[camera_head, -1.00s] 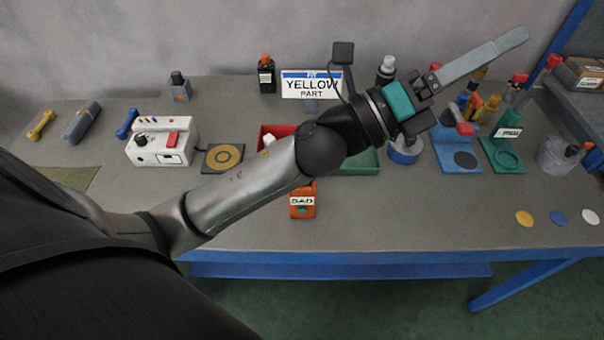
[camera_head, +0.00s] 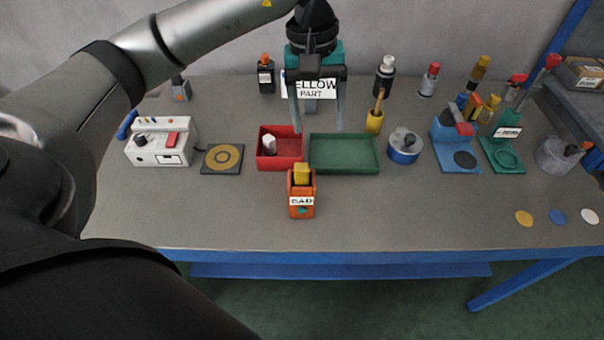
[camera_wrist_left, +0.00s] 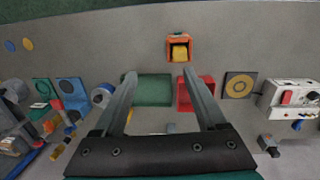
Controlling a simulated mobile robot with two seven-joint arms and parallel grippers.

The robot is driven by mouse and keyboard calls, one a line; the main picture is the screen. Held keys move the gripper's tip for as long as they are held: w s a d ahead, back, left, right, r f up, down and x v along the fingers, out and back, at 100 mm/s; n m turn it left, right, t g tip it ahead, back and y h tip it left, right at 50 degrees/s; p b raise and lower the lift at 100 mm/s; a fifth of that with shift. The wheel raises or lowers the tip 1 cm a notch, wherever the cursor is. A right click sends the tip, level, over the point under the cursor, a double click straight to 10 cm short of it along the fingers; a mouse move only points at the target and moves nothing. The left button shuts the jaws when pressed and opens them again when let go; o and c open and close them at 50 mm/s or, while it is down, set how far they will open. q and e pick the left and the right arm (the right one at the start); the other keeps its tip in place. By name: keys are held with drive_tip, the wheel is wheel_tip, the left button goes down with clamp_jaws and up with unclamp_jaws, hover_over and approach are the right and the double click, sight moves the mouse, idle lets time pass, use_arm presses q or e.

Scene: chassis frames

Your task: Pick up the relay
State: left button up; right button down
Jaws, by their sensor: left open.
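No part is clearly marked as the relay. A yellow block (camera_head: 302,174) sits upright in an orange holder labelled BAD (camera_head: 302,212) at the front middle of the bench; both also show in the wrist view, the yellow block (camera_wrist_left: 180,52) at the top centre. A small white part (camera_head: 269,144) lies in the red tray (camera_head: 282,164). My left gripper (camera_head: 318,126) is open and empty, pointing down above the back of the red and green trays, behind the orange holder. In the wrist view its fingers (camera_wrist_left: 160,74) are spread apart over the trays. My right gripper is not in view.
A green tray (camera_head: 343,168) beside the red one looks empty. A white tester box (camera_head: 160,146) and a ringed pad (camera_head: 222,158) stand left. A yellow holder (camera_head: 374,122), a round tin (camera_head: 405,148) and blue and green stands are right.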

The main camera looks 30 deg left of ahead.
use_arm(q)
drive_tip(key=a, duration=0.2)
drive_tip(key=y, duration=0.1)
approach(302, 166)
drive_tip(key=f, duration=0.3)
drive_tip(key=w+f, duration=0.1)
drive_tip(key=f, duration=0.1)
drive_tip(key=shift+f, duration=0.25)
drive_tip(key=f, duration=0.2)
drive_tip(key=s+f+p, duration=0.1)
drive_tip(key=f, duration=0.1)
drive_tip(key=shift+d+f, duration=0.1)
drive_tip(key=shift+f, duration=0.1)
drive_tip(key=shift+w+f, duration=0.1)
drive_tip(key=shift+f, duration=0.35)
clamp_jaws()
